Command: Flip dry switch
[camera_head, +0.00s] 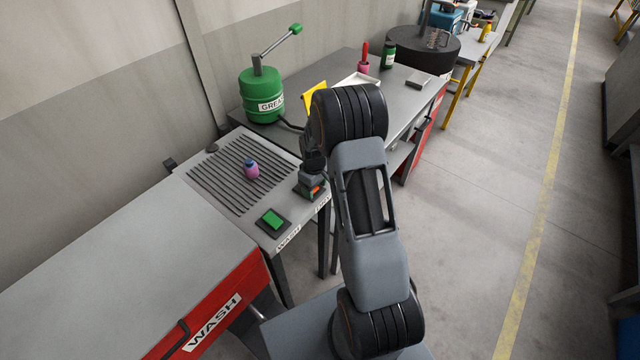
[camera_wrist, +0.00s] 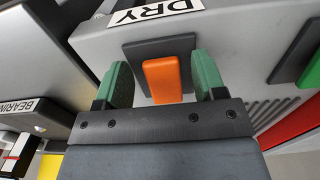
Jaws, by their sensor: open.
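The dry switch is an orange rocker (camera_wrist: 162,79) on a dark plate (camera_wrist: 140,52) beside the DRY label (camera_wrist: 155,10) in the wrist view. In the head view a small part of its orange (camera_head: 316,189) shows at the right front corner of the grated table. My gripper (camera_wrist: 163,78) is open, its two green fingers apart on the left and right of the orange rocker. Nothing is held between them. I cannot tell whether the fingertips touch the plate. In the head view my arm and gripper hide most of the switch.
A green switch (camera_head: 272,219) sits on the same table, near the WASH label (camera_head: 288,238). A pink-and-blue item (camera_head: 251,169) stands on the grate (camera_head: 235,190). A green grease pump (camera_head: 262,95) and a yellow piece (camera_head: 313,97) are behind.

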